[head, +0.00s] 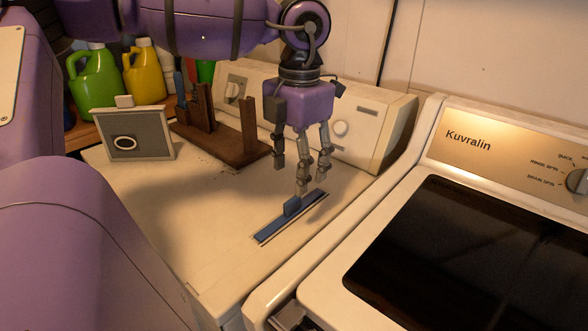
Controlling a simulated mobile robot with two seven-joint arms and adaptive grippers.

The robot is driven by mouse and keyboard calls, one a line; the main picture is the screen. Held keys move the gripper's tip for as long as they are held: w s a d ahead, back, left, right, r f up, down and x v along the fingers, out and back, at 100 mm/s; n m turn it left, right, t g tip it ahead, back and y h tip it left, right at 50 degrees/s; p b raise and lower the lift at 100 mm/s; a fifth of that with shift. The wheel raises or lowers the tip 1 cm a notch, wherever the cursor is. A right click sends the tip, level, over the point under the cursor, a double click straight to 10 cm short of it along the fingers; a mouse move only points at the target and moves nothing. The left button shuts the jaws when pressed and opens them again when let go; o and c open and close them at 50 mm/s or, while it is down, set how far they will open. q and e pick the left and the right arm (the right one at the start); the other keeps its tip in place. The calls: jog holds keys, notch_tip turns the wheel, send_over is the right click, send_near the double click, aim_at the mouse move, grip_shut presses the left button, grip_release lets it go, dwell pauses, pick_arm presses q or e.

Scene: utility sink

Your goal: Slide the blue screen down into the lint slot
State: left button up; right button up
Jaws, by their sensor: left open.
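The blue screen (291,207) sits down in the lint slot in the white machine top, with only its long blue top edge and small raised tab showing. The slot's outline (257,240) shows around the strip, and the rest of the screen is hidden. My left gripper (301,178) hangs fingers-down just above and behind the tab. Its fingers are apart with nothing between them. One fingertip looks very close to the tab's far end; I cannot tell if it touches. My right gripper is not in view.
A grey framed screen (130,134) stands at the left, before a wooden rack (220,140) with upright posts. A control panel (365,125) rises behind. Green (95,88) and yellow (144,72) jugs stand back left. The Kuvralin machine (470,150) is at right. The front left top is clear.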

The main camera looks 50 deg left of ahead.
pick_arm(q)
jog(key=shift+r, duration=1.35)
jog(key=shift+r, duration=0.1)
